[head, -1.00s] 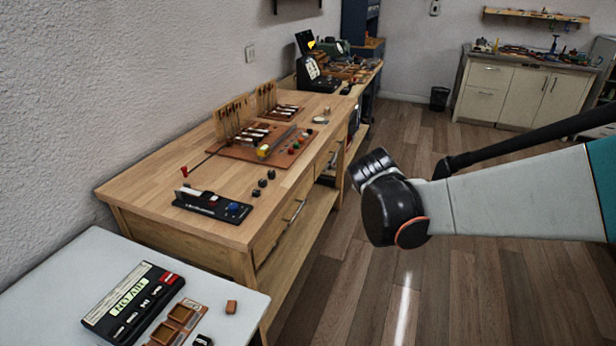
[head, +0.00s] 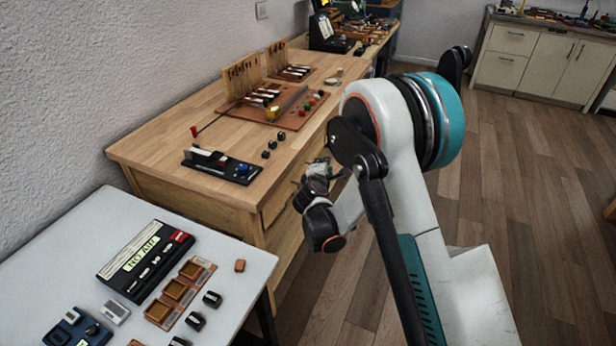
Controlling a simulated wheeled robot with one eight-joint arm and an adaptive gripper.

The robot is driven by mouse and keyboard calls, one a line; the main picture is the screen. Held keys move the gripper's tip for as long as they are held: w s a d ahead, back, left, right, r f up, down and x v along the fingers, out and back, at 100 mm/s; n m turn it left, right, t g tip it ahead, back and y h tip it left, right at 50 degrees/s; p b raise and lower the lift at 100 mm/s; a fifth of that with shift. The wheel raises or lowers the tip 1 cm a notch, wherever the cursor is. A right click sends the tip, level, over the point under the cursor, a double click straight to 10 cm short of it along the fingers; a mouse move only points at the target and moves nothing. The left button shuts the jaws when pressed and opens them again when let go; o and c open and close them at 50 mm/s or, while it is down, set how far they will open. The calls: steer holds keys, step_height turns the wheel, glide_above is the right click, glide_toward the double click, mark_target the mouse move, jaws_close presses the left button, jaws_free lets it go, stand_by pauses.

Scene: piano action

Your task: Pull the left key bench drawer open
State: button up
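The key bench (head: 165,125) is a light wooden workbench along the wall. Its left drawer front (head: 274,208) shows below the right edge of the top, partly hidden by my arm. The drawer's handle is hidden behind my arm. It looks shut or nearly so, but I cannot tell for sure. My gripper (head: 316,178) is at the drawer front, about at handle height. Its fingers are small and partly covered by my wrist. I cannot tell whether they touch or grip the handle.
On the bench top stand a black key fixture (head: 222,167), several small black knobs and a brown board (head: 262,108) with keys. A white table (head: 75,235) with a black device (head: 146,262) stands at the front left. Open wooden floor (head: 530,220) lies to the right.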

steer(key=s+a+f+n+t+y, duration=0.15)
steer(key=a+f+n, duration=0.45)
steer(key=f, duration=0.6)
steer(key=shift+m, duration=0.5)
steer(key=shift+a+b+x, duration=0.15)
steer(key=shift+b+x, duration=0.15)
steer(key=shift+x, duration=3.25)
steer(key=shift+a+b+x, duration=0.15)
steer(key=shift+b+x, duration=0.15)
steer(key=shift+x, duration=3.2)
steer(key=shift+r, duration=0.15)
steer(key=shift+c, duration=0.5)
jaws_close()
